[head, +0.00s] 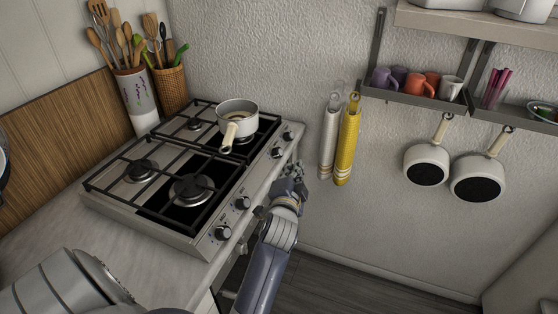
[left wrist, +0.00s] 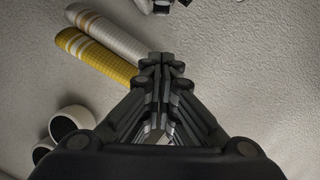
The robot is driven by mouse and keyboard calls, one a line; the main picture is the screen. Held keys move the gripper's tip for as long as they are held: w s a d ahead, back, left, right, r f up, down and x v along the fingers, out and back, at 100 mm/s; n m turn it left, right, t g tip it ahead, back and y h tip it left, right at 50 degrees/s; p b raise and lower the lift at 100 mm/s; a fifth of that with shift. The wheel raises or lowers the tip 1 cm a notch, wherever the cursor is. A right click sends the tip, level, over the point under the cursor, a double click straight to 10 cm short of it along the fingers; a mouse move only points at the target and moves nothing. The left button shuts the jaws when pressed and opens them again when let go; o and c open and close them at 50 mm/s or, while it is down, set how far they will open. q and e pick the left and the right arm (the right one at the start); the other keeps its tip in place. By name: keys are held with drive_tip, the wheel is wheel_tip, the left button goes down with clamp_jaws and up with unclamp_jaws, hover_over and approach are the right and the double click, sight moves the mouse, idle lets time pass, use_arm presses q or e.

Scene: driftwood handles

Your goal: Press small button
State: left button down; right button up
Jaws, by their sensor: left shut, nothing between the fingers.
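The gas stove (head: 182,236) stands on the counter with a row of dark knobs along its front edge. I cannot make out a separate small button; it may be too small or hidden behind my gripper. My left gripper (head: 291,182) is just off the front edge of the counter, right of the knobs, with wall and floor behind it. In the left wrist view its fingers (left wrist: 160,70) are together with nothing between them. My right gripper is not in view.
A white pot (head: 238,115) sits on the back right burner. White and yellow towels (head: 347,145) hang on the wall; the yellow one also shows in the left wrist view (left wrist: 97,58). Pans (head: 427,164) hang below a mug shelf (head: 412,98). Utensil holders (head: 137,98) stand at the back left.

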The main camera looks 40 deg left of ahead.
sight(281, 152)
use_arm(q)
drive_tip(key=shift+w+a, duration=0.1)
drive_tip(key=shift+w, duration=0.15)
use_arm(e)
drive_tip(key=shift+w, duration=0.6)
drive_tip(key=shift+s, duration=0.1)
use_arm(q)
drive_tip(key=w+a+f+p, duration=0.2)
drive_tip(key=w+a+f, duration=0.1)
drive_tip(key=w+a, duration=0.4)
drive_tip(key=shift+w+a+f+p, duration=0.25)
drive_tip(key=shift+w+p, duration=0.1)
drive_tip(key=shift+w, duration=0.15)
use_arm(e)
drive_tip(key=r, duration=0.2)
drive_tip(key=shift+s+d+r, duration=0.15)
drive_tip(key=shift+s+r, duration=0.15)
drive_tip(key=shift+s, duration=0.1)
